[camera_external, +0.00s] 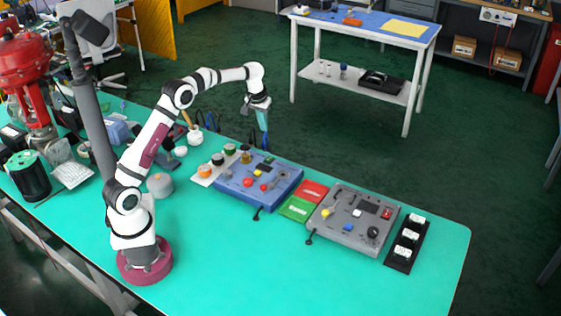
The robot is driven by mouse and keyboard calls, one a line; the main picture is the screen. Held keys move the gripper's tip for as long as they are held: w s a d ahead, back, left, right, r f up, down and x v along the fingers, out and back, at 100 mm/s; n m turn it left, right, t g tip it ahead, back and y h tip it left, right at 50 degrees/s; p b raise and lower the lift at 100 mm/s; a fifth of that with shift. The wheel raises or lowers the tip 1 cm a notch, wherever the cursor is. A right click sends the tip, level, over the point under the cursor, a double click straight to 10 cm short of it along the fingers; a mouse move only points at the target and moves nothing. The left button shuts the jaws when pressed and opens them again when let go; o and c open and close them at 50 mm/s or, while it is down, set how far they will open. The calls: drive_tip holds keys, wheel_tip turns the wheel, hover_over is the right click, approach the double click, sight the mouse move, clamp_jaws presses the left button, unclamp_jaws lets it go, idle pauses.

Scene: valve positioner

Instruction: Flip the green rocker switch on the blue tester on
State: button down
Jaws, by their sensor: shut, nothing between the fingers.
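The blue tester (285,190) lies on the teal bench, right of my arm's base. Its top carries a dark display, a yellow part, red knobs and a small green part (269,161) near its far edge. That green part looks like the green rocker switch, but it is too small to tell which way it is tipped. My gripper (264,132) points down above the tester's far side, apart from it. It is shut and empty.
A grey tester (345,225) stands to the right, with red (312,191) and green (297,208) cards between the testers. A black strip with white blocks (407,243) lies farther right. Several knobs and jars stand left of the blue tester. The front bench is clear.

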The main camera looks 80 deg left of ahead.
sight(268, 159)
drive_tip(key=x, duration=1.3)
drive_tip(key=shift+s+d+f, duration=0.1)
drive_tip(key=shift+s+d, duration=0.25)
drive_tip(key=shift+d, duration=0.05)
drive_tip(key=shift+f, duration=0.4)
drive_tip(key=shift+s+d+f+y, duration=0.15)
drive_tip(key=shift+f+y, duration=0.1)
drive_tip(key=shift+y, duration=0.05)
drive_tip(key=shift+w+a+r, duration=0.35)
drive_tip(key=shift+w+a, duration=0.25)
